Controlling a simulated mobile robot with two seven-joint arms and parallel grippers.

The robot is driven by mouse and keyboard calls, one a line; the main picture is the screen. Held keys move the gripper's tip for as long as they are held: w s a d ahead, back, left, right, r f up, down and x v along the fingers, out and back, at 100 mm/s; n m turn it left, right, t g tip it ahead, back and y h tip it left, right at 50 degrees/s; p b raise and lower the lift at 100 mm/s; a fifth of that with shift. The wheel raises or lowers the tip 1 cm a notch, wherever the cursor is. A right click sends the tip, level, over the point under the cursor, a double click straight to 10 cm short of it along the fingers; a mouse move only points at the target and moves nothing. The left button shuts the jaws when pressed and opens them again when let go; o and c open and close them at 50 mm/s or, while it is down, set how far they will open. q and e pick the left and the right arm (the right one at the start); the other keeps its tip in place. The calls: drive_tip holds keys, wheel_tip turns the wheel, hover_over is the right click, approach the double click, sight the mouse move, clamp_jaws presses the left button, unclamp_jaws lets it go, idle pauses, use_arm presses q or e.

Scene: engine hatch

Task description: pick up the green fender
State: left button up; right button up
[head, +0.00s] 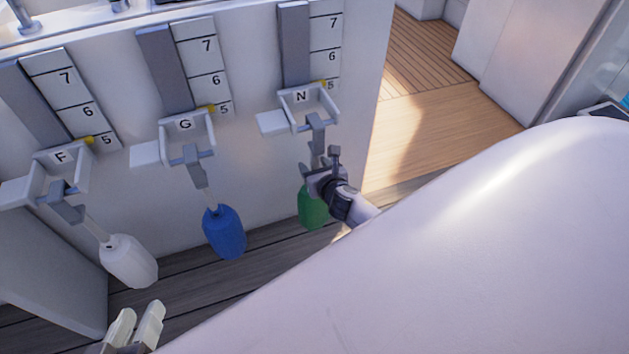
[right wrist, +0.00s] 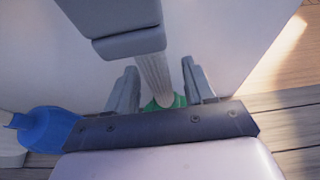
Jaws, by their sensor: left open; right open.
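The green fender (head: 313,207) hangs below the bracket marked N, at the right end of the white wall, partly covered by my right gripper. My right gripper (head: 318,166) is open at the fender's upper end, just under the grey hook (head: 316,125). In the right wrist view, the fender's pale strap (right wrist: 153,80) runs down between the two open fingers (right wrist: 158,85). Only a small piece of the green fender (right wrist: 165,102) shows there; I cannot tell whether a finger touches the strap. My left gripper (head: 135,325) is open and empty at the bottom left.
A blue fender (head: 224,232) hangs below bracket G and a white fender (head: 128,261) below bracket F; the blue one (right wrist: 48,128) also shows in the right wrist view. Wooden floor (head: 440,125) lies open right of the wall. My own pale arm or body covers the lower right.

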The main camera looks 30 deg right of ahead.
drive_tip(key=shift+b+x, duration=0.3)
drive_tip(key=shift+x, duration=0.7)
clamp_jaws()
idle(0.4)
